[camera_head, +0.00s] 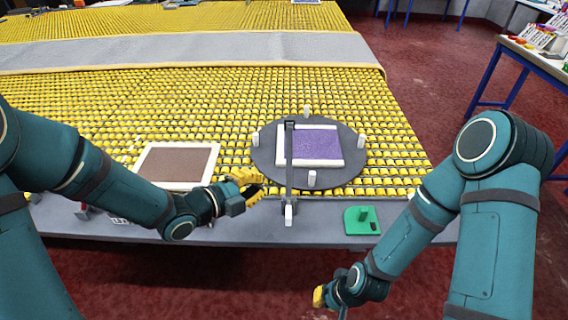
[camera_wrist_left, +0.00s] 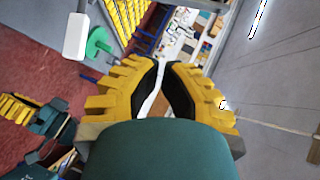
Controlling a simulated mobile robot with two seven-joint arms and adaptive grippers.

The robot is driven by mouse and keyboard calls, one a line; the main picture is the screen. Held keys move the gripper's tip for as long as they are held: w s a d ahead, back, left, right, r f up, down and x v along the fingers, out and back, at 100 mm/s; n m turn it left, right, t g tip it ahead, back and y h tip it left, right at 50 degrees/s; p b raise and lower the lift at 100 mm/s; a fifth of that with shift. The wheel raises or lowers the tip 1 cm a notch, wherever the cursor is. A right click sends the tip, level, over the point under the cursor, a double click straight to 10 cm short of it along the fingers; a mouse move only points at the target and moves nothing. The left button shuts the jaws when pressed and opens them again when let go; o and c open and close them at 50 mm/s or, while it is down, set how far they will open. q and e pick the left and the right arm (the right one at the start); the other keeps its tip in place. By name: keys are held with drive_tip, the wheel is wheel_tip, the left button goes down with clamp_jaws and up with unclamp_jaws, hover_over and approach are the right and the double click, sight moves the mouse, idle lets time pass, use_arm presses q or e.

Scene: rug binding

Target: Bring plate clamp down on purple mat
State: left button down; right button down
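The purple mat (camera_head: 318,146), with a pale border, lies on a dark round plate (camera_head: 268,165). What looks like the plate clamp is a dark narrow bar (camera_head: 289,172) with a white lower end (camera_head: 289,214) at the table's front edge. The bar passes in front of the mat's left part; I cannot tell whether it touches the mat. My left gripper (camera_head: 252,186), with yellow fingers, is left of the bar and apart from it. Its fingers (camera_wrist_left: 162,66) are narrowly open with nothing between them. My right gripper (camera_head: 320,297) is low, in front of the table; its fingers are mostly hidden.
Several white pegs (camera_head: 361,141) stand around the round plate's rim. A brown mat (camera_head: 178,165) with a white frame lies to the left on the yellow roller table. A green block (camera_head: 362,220) sits on the front ledge to the right. The ledge between bar and green block is clear.

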use_arm(q)
hover_over(287, 185)
drive_tip(key=shift+f, duration=1.95)
use_arm(e)
drive_tip(key=shift+f, duration=0.2)
